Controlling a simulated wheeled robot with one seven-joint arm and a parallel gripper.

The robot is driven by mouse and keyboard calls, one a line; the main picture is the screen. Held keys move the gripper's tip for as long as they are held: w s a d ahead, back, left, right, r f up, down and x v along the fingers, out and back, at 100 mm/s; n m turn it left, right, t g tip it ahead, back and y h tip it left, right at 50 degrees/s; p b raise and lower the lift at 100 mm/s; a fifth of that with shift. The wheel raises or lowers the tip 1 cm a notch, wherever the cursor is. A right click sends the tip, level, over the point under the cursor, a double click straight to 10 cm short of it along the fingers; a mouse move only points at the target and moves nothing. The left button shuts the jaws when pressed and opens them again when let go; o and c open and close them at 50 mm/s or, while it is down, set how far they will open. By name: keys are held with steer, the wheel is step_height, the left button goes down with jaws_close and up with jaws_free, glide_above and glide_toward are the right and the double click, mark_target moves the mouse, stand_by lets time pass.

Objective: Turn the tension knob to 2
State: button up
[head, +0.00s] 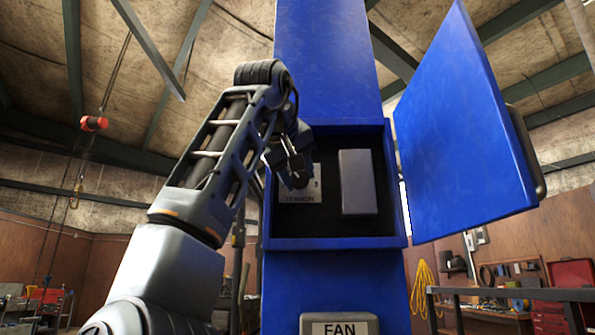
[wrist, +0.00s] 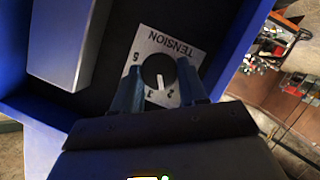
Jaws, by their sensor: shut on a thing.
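The tension knob (wrist: 152,70) is a dark round dial on a pale plate (wrist: 172,48) lettered TENSION, seen turned around in the wrist view. Its white pointer line points down in that picture, roughly between the marks that look like 3 and 2. My gripper (wrist: 159,79) has one finger on each side of the knob and is shut on it. In the head view my gripper (head: 298,172) reaches into the blue cabinet from the left and hides the knob. The lower part of the plate (head: 300,199) shows under it.
A grey box (head: 358,182) sits right of the plate inside the blue cabinet (head: 325,246), and also shows in the wrist view (wrist: 68,38). The cabinet's blue door (head: 460,130) stands open to the right. A FAN label (head: 340,328) is below.

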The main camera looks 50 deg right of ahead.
steer(key=shift+w+a+n+h, duration=0.1)
steer(key=shift+n+h, duration=0.4)
steer(key=shift+n, duration=0.3)
steer(key=o, duration=1)
steer(key=shift+b+v, duration=0.65)
steer(key=shift+v, duration=3.25)
steer(key=shift+w, duration=0.1)
steer(key=shift+a, duration=0.1)
